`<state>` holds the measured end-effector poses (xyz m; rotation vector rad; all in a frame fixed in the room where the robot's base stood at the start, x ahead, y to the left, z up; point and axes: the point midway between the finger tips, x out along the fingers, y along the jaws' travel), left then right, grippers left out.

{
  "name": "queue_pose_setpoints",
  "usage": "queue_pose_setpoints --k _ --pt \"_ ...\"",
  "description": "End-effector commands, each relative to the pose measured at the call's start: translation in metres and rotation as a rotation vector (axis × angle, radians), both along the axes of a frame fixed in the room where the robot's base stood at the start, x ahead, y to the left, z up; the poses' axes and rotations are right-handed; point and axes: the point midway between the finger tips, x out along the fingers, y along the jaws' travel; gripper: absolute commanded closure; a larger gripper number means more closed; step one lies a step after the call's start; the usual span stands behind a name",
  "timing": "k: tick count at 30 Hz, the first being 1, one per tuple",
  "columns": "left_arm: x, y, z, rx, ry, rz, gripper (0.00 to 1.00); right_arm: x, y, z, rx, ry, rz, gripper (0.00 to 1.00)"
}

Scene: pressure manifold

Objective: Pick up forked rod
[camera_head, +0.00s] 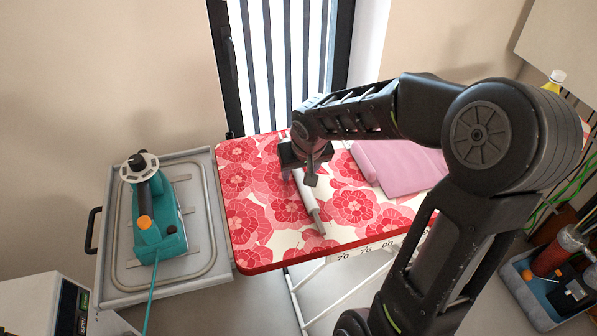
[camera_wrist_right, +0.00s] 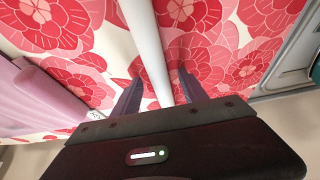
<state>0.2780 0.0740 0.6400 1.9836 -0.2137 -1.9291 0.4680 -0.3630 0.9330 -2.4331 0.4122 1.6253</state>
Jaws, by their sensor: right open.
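A pale rod (camera_head: 309,198), the forked rod, lies on the red floral board (camera_head: 245,215). Its fork cannot be made out, and its far part is hidden by my right gripper. My right gripper (camera_head: 299,178) is over the rod, pointing down, with its jaws open. In the right wrist view the white rod (camera_wrist_right: 148,40) runs between the two spread fingers of the right gripper (camera_wrist_right: 160,77), with a gap on each side. Whether the fingertips touch the board cannot be told. My left gripper is not in view.
A folded pink cloth (camera_head: 400,165) lies on the board, right of the rod. A grey tray table (camera_head: 115,270) with a teal machine (camera_head: 160,225) stands at the left. A grey bin (camera_head: 525,290) with bottles and tools is at the lower right. The board's left part is clear.

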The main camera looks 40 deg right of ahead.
Motion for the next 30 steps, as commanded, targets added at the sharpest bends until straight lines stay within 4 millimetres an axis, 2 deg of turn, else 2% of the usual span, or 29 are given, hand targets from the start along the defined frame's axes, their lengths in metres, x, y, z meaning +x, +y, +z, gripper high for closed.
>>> queue_pose_setpoints --k 14,30 --pt "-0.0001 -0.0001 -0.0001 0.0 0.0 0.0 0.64 -0.0002 0.0 0.0005 0.0 0.0 0.0 0.49" --pt "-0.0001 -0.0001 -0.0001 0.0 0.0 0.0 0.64 -0.0002 0.0 0.0005 0.0 0.0 0.001 0.93"
